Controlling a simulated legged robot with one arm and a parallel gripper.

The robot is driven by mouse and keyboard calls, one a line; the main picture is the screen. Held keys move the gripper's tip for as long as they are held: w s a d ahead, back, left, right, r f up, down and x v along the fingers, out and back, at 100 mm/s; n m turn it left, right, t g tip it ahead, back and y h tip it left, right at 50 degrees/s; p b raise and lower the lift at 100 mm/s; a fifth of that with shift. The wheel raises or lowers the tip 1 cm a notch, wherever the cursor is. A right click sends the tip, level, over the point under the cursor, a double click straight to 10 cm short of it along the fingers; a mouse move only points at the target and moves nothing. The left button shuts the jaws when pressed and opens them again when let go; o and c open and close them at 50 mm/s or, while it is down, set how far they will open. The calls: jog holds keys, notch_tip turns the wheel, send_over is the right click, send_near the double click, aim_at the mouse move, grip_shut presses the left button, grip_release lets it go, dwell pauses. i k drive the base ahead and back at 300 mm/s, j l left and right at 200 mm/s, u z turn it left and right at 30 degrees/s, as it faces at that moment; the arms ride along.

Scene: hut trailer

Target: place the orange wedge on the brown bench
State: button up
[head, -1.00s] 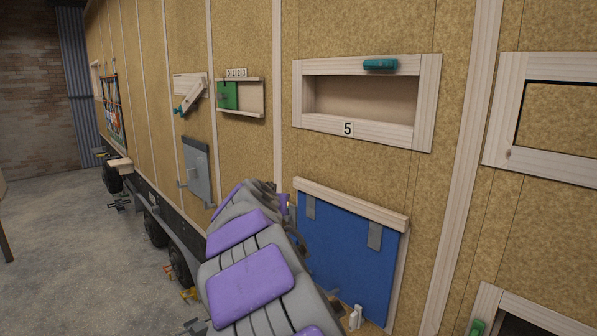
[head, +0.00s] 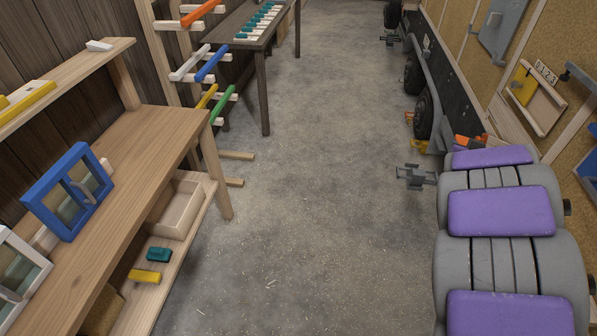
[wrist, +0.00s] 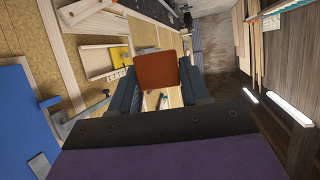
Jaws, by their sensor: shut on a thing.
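The orange wedge (wrist: 157,72) is held between the dark fingers of my gripper (wrist: 160,94) in the wrist view. A bit of the orange wedge (head: 469,140) shows past the end of my arm in the head view, where my gripper is hidden. A brown wooden bench (head: 152,130) stands at the left of the head view, with a mostly bare top and a raised shelf. A darker brown table (head: 262,40) stands farther back, with several teal and white pieces on it. I cannot tell which one is the named bench.
A blue framed window piece (head: 48,190) stands on the near bench. A lower shelf holds a wooden tray (head: 178,212), a teal block (head: 158,254) and a yellow block (head: 144,276). A rack holds coloured bars (head: 212,64). The trailer is at right; the concrete floor (head: 310,180) between is clear.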

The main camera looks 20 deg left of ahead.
aim_at(162, 143)
jog(key=i+j+u, duration=0.15)
jog(key=u, duration=0.25)
jog(key=i+j+u, duration=0.2)
jog(key=u, duration=0.15)
jog(key=i+j+u, duration=0.1)
jog(key=u, duration=0.3)
jog(key=i+u, duration=0.35)
